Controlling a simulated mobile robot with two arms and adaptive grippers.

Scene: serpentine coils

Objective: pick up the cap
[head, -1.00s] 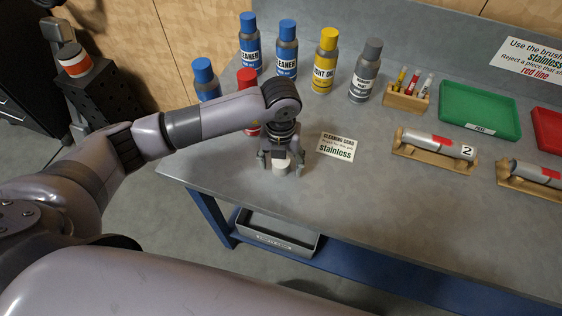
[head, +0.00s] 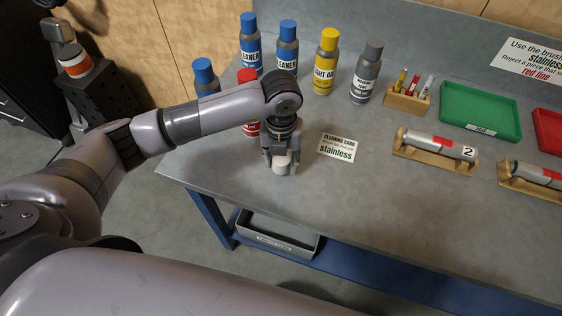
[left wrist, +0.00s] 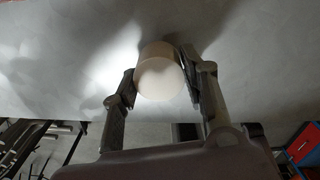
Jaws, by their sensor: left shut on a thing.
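The cap is a small whitish cylinder (head: 281,164) on the grey workbench (head: 350,210) near its front left corner. In the left wrist view the cap (left wrist: 159,72) sits between the two fingers. My left gripper (head: 281,168) points down over the cap and is shut on it, with a finger on each side. It also shows in the left wrist view (left wrist: 160,84). The fingers hide part of the cap in the head view, and I cannot tell whether it is clear of the bench top. My right gripper is not in view.
Behind my arm stand blue bottles (head: 287,48), a red one (head: 247,76), a yellow one (head: 326,62) and a grey one (head: 366,74). A cleaning card (head: 337,147) lies right of the gripper. Wooden cradles (head: 434,158) hold pieces farther right, near a green tray (head: 480,112).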

